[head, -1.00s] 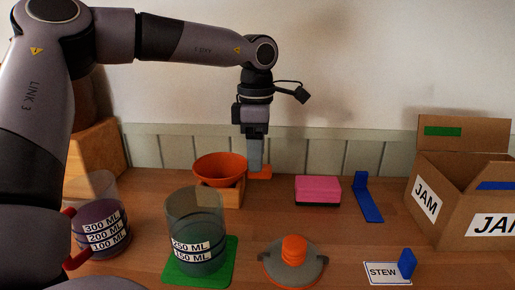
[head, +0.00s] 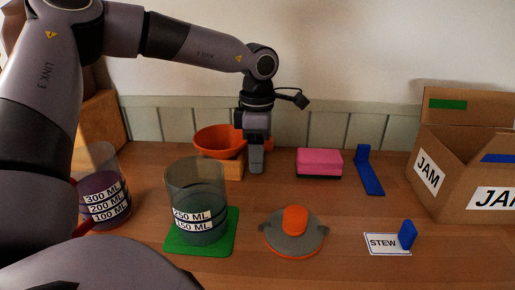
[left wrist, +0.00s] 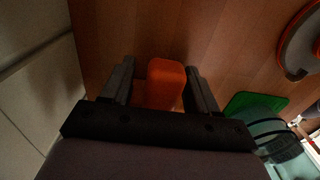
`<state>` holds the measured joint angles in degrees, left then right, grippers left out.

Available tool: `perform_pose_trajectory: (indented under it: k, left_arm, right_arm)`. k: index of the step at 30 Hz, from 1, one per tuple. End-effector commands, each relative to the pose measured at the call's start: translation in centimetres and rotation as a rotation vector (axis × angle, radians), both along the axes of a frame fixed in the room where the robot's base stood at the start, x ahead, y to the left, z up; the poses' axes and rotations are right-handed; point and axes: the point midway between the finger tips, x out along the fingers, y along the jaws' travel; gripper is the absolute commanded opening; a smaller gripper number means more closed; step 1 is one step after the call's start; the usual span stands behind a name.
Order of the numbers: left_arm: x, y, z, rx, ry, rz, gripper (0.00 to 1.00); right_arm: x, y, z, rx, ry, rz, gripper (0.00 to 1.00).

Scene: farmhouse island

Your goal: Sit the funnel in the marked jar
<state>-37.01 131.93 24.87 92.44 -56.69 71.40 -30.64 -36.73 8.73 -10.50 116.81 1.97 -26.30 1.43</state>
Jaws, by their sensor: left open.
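The orange funnel (head: 213,140) rests on a small wooden stand (head: 233,169) at the back of the counter. Its orange grip tab (left wrist: 165,83) sits between the two fingers of my left gripper (left wrist: 161,86) in the left wrist view. The left gripper (head: 256,160) is open and lowered around the tab, with gaps on both sides. A clear jar (head: 196,175) labelled 250 ML and 150 ML stands on a green mat (head: 226,240), with teal contents. Another clear jar (head: 100,160) labelled 300, 200 and 100 ML, with purple contents, stands farther left, partly hidden by my arm. My right gripper is not in view.
A grey lid with an orange knob (head: 295,219) lies right of the mat. A pink sponge (head: 319,158), a blue bracket (head: 368,175), a STEW card (head: 382,243) and an open JAM box (head: 447,185) stand farther right. Bare counter lies between them.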

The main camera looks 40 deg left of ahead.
Motion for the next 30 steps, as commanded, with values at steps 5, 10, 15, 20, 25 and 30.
perform_pose_trajectory:
  k: [5,10,15,20,25,30]
  left_arm:
    - [0.0,0.0,0.0,0.0,0.0,0.0,0.14]
    - [0.0,0.0,0.1,0.0,0.0,0.0,0.04]
    - [0.0,0.0,0.6,0.0,0.0,0.0,0.04]
    - [0.0,0.0,1.4,0.001,-0.001,0.0,0.04]
    - [0.0,0.0,2.3,0.001,-0.001,0.0,0.04]
    - [0.0,0.0,3.2,0.001,-0.001,0.0,0.04]
  right_arm:
    - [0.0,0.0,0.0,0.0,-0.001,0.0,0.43]
    - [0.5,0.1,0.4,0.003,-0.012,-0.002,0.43]
    - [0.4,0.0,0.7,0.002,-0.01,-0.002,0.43]
    - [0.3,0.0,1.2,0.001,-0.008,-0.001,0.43]
    - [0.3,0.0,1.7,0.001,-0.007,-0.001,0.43]
    - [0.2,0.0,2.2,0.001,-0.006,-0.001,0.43]
